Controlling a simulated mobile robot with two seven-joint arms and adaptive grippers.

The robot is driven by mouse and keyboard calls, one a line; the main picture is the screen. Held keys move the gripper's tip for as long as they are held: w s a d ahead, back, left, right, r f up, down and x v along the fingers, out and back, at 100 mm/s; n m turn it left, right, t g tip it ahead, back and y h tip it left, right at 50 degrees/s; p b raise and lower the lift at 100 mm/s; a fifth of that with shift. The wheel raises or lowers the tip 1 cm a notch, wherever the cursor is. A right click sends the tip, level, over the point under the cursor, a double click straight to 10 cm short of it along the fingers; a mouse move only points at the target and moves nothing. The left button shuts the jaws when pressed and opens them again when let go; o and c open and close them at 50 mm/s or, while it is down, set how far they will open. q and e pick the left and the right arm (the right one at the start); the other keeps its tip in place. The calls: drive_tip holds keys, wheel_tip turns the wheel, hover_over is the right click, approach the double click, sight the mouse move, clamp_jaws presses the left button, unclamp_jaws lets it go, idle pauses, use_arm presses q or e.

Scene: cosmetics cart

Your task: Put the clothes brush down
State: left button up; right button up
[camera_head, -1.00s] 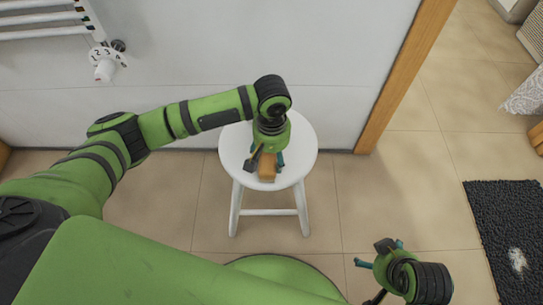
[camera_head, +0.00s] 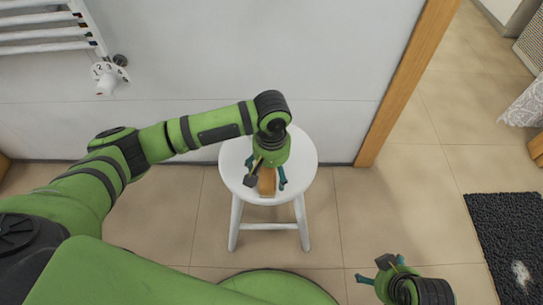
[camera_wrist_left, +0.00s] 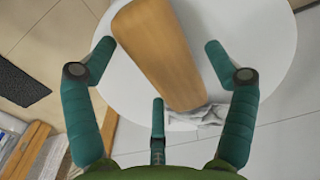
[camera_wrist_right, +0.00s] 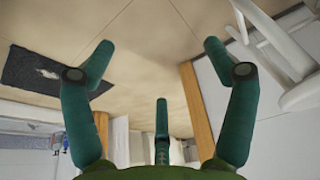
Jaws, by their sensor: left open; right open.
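The clothes brush (camera_head: 267,181) has a wooden back and lies on the round white stool (camera_head: 304,160). In the left wrist view the brush (camera_wrist_left: 160,50) lies between the spread fingers, with a gap on both sides; a grey-white patch shows at its lower end. My left gripper (camera_head: 266,184) is open just over the brush, and its arm hides part of the brush in the head view. In the left wrist view the left gripper (camera_wrist_left: 158,48) shows teal fingers apart. My right gripper (camera_head: 380,277) is open and empty, low at the right; its fingers also show in the right wrist view (camera_wrist_right: 158,48).
A white wall (camera_head: 220,60) with a towel radiator (camera_head: 45,35) stands behind the stool. A wooden door frame (camera_head: 405,80) is to the right. A dark mat (camera_head: 505,235) lies on the tiled floor, which is mostly clear between mat and stool.

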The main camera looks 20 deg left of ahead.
sight(272, 170)
use_arm(q)
wheel_tip(272, 170, up, 12)
drive_tip(key=p, duration=0.4)
use_arm(e)
wheel_tip(272, 170, down, 11)
drive_tip(key=shift+s+g, duration=0.4)
use_arm(q)
drive_tip(key=shift+f, duration=0.1)
use_arm(e)
drive_tip(key=shift+a, duration=0.1)
